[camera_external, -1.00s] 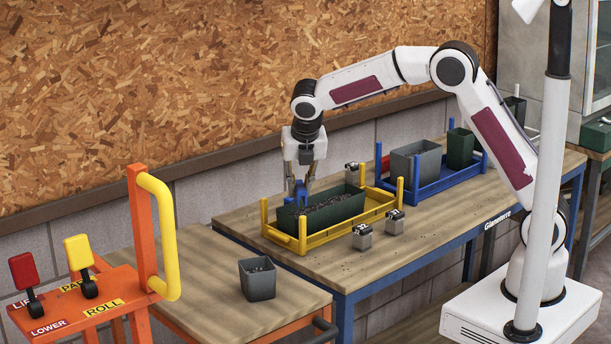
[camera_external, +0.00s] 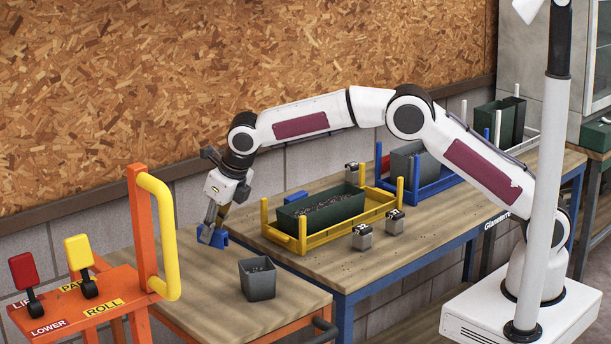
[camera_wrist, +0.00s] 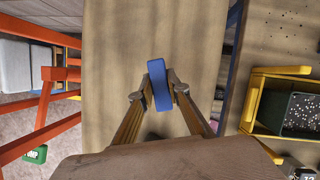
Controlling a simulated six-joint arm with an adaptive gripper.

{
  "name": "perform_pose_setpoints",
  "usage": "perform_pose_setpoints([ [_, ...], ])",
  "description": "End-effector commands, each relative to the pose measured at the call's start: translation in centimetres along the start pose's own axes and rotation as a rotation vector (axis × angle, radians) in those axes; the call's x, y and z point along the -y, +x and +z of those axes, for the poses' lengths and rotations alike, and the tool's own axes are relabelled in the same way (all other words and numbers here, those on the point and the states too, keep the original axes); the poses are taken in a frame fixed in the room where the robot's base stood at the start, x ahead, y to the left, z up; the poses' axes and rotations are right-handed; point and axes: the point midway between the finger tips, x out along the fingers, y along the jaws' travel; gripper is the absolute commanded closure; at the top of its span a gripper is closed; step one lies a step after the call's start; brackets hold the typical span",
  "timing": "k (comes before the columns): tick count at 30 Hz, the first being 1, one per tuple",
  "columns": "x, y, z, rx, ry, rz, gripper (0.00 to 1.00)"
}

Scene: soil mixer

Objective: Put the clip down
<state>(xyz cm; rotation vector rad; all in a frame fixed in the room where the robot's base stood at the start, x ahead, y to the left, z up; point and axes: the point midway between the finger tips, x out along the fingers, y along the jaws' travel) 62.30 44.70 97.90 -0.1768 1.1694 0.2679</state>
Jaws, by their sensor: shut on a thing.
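The clip is a small blue piece (camera_external: 214,238) at the back of the near wooden table, and it shows upright in the middle of the wrist view (camera_wrist: 159,84). My gripper (camera_external: 213,232) is shut on the clip, with one finger on each side of it (camera_wrist: 154,96). The gripper is tilted and low over the table top. I cannot tell whether the clip touches the wood.
A grey pot (camera_external: 257,279) stands on the near table (camera_external: 190,285). A yellow crate (camera_external: 312,241) with a green soil-filled planter (camera_external: 322,209) stands on the adjoining bench. An orange lever stand (camera_external: 145,235) is at the left. The table around the clip is clear.

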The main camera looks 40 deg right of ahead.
Motion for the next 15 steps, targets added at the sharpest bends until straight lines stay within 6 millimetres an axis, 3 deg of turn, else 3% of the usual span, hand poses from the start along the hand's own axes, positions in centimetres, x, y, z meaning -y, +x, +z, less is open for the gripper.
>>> perform_pose_setpoints([
  [6,-2.1,0.7,0.1,0.000,-0.075,0.031,0.96],
  [15,-2.3,0.8,0.1,0.000,-0.085,0.036,0.96],
])
